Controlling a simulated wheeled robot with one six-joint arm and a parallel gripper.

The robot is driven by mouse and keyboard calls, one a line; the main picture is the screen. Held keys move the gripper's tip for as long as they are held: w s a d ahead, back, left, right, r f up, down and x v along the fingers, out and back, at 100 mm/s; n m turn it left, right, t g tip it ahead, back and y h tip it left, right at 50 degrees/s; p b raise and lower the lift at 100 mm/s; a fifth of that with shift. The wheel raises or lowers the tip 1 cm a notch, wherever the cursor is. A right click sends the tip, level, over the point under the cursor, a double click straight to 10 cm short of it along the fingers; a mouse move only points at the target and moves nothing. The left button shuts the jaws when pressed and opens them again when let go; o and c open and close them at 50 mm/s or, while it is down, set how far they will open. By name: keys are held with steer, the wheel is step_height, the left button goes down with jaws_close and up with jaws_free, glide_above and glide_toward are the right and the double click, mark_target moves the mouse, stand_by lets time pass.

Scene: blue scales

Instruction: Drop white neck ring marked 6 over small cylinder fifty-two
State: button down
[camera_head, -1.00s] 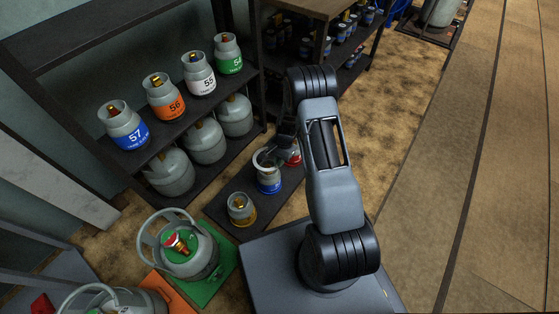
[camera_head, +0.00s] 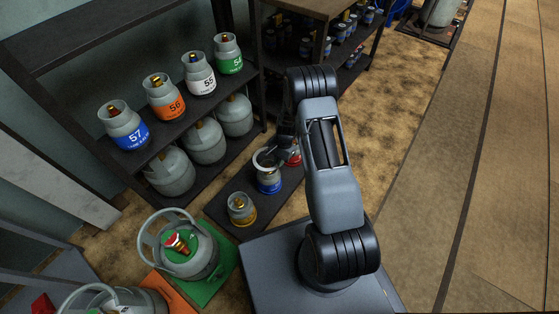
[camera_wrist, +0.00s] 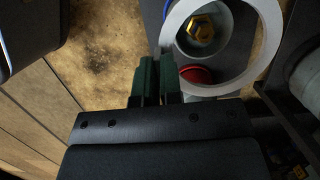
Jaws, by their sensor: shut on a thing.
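The white neck ring (camera_wrist: 270,40) is held at its edge by my gripper (camera_wrist: 160,70), which is shut on it. No number on the ring is readable. In the head view the ring (camera_head: 257,160) is at the top of a small grey cylinder with a blue label (camera_head: 269,186). In the wrist view a brass hexagonal valve (camera_wrist: 201,28) shows inside the ring's opening, off-centre. I cannot tell whether the ring touches the cylinder. The cylinder's number is not readable. My gripper (camera_head: 284,152) is partly hidden by my arm in the head view.
A yellow-labelled small cylinder (camera_head: 241,209) and a red-topped one (camera_head: 293,158) flank the blue one on a low dark tray (camera_head: 219,196). A shelf (camera_head: 184,112) with numbered larger cylinders stands behind. A large cylinder (camera_head: 190,255) stands on a green mat at lower left.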

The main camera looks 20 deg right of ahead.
steer(key=shift+f, duration=0.3)
step_height(320, 180, down, 7)
steer(key=b, duration=0.5)
steer(key=shift+f+b, duration=0.15)
steer(key=shift+b, duration=0.15)
stand_by(1.3)
steer(key=c, duration=1.2)
jaws_free()
steer(key=shift+r+p, duration=2.95)
steer(key=shift+r, duration=0.85)
